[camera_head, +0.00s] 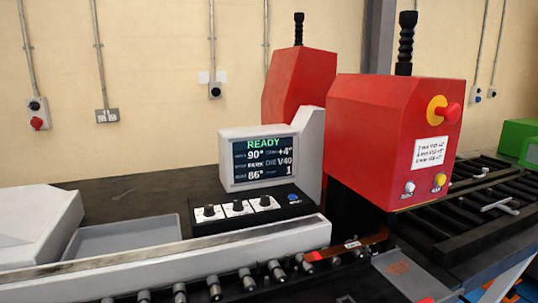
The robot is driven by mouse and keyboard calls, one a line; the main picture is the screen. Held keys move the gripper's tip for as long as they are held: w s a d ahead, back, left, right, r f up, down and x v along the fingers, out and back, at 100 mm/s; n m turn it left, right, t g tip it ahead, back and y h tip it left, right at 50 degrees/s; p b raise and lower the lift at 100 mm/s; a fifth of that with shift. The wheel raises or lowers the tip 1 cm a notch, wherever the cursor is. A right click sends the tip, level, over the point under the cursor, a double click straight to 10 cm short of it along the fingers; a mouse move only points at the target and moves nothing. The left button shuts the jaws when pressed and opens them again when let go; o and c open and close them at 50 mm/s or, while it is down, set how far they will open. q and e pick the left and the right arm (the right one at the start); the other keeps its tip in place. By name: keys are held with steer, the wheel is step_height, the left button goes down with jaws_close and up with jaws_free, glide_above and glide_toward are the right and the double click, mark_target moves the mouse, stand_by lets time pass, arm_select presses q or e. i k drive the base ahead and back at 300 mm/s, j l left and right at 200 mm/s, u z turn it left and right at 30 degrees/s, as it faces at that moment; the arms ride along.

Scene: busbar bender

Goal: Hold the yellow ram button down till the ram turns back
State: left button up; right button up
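The yellow ram button (440,180) is on the lower right of the front face of the red bender head (385,135). A white button (409,188) sits to its left on the same face. A large red mushroom button (448,112) on a yellow base is higher up. The ram itself cannot be made out. A copper-coloured bar (352,247) lies under the head. The screen (266,160) reads READY, with 90° and 86° among its values. Neither of my grippers is in view.
A control panel (250,209) with several knobs and a blue button stands below the screen. A long rail (170,268) and a row of rollers (214,287) run along the front. A roller table (480,205) extends to the right. A grey tray (125,238) is at the left.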

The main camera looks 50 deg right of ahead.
mark_target(442, 179)
steer(key=z, duration=2.25)
